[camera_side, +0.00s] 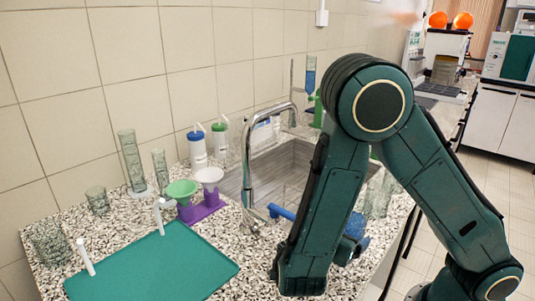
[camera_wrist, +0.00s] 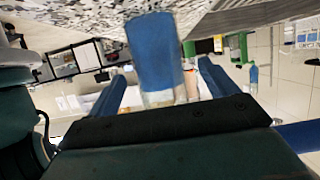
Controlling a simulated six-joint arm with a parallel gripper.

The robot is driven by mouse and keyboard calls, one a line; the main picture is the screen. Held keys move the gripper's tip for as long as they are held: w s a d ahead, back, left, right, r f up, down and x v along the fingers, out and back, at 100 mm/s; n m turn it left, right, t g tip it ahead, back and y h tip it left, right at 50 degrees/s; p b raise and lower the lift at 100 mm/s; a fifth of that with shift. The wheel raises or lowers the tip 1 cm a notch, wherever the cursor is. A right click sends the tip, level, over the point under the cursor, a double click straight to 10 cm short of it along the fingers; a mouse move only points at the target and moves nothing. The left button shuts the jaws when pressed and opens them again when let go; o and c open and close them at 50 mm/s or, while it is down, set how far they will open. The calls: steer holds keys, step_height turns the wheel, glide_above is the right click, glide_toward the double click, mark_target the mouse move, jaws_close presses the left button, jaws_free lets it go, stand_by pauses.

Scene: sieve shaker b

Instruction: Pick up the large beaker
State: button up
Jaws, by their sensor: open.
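Two clear glass vessels stand at the left of the counter in the side view: a wide beaker (camera_side: 48,243) near the front left corner and a smaller one (camera_side: 97,201) behind it. Further clear glass (camera_side: 378,197) shows right of the sink, partly behind my arm. The wide left one looks largest, but I cannot tell for certain which is the large beaker. My gripper is mostly hidden by my arm in the side view, right of these left vessels and apart from them. In the wrist view my gripper (camera_wrist: 164,90) is open. A blurred blue shape (camera_wrist: 153,50) shows between its fingers; I cannot tell what it is.
The tap (camera_side: 247,160) rises beside the sink (camera_side: 285,160), close to my arm.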

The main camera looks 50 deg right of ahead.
steer(key=shift+x, duration=2.3)
steer(key=shift+s+r, duration=0.1)
steer(key=shift+c, duration=0.3)
steer(key=c, duration=1.3)
steer(key=shift+r, duration=0.4)
steer(key=shift+r, duration=4.5)
steer(key=shift+r, duration=0.15)
